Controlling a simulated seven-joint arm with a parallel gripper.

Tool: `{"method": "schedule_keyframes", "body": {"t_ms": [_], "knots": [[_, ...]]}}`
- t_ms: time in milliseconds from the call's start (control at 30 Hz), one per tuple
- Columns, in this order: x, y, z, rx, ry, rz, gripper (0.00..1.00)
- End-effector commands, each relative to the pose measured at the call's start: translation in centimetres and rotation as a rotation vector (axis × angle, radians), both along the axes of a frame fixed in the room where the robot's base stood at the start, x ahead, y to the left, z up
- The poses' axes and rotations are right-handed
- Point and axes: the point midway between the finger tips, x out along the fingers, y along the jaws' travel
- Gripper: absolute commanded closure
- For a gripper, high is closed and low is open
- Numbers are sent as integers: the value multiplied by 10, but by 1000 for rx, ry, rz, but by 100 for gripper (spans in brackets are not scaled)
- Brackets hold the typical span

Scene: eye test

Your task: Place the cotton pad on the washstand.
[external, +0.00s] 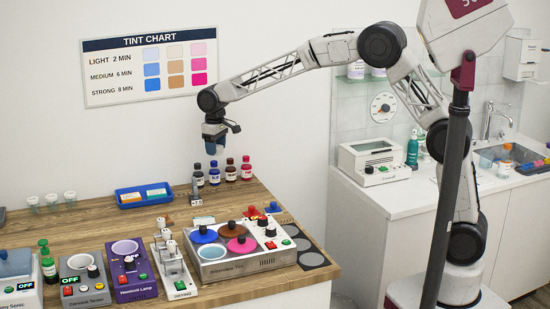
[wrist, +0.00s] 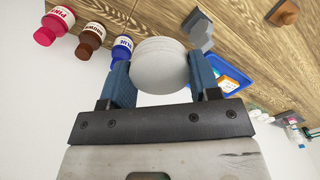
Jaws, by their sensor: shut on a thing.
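My gripper (external: 215,146) is raised above the back of the wooden counter, near the wall in the external view. In the wrist view its blue fingers (wrist: 158,80) are shut on a pale round pad (wrist: 160,60), which looks like the cotton pad. It shows layered edges; I cannot tell if it is one pad or a small stack. In the external view the pad is too small to make out. The washstand appears to be the white counter (external: 405,192) with a sink (external: 515,155) at the right, well away from my gripper.
Several tint bottles (external: 231,170) stand below my gripper, beside a blue tray (external: 143,195). Appliances, including a tint warmer (external: 240,262), fill the counter's front. On the white counter stand a white device (external: 370,160) and a teal bottle (external: 412,148); its front left is clear.

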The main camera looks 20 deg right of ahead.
Motion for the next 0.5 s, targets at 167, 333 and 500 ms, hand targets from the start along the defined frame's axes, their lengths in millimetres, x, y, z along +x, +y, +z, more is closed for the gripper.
{"method": "schedule_keyframes", "body": {"t_ms": [167,333,500], "knots": [[1,42,0,1,-1,30,65],[-1,80,0,0,0,57,65],[-4,118,0,0,0,84,65]]}}
